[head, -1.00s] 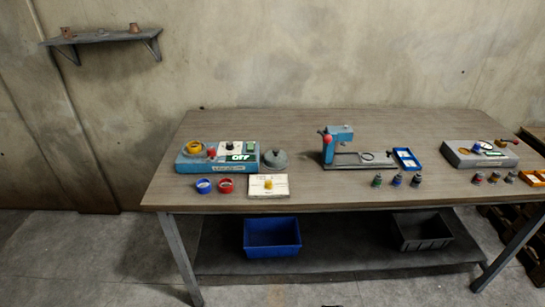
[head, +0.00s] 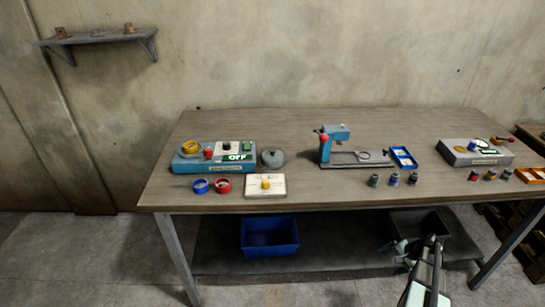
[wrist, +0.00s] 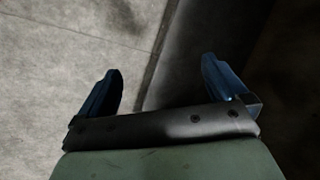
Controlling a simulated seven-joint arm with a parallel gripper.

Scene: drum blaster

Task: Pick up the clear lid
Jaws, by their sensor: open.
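A round grey domed piece with a small knob, shaped like a lid (head: 272,158), sits on the table just right of the blue drum unit (head: 215,165) in the head view. At this size I cannot tell whether it is clear. My gripper (head: 397,256) is low at the lower right, in front of the table's lower shelf and far from that piece. In the wrist view my gripper (wrist: 160,70) has its two blue fingers wide apart with nothing between them. Only floor and a dark surface show there.
The wooden table (head: 300,125) holds a blue press (head: 333,145), small bottles (head: 394,180), a blue tray (head: 404,157), a white box (head: 264,191) and coloured rings (head: 223,185). A blue bin (head: 270,237) and a black bin (head: 420,222) are below. The table's back strip is clear.

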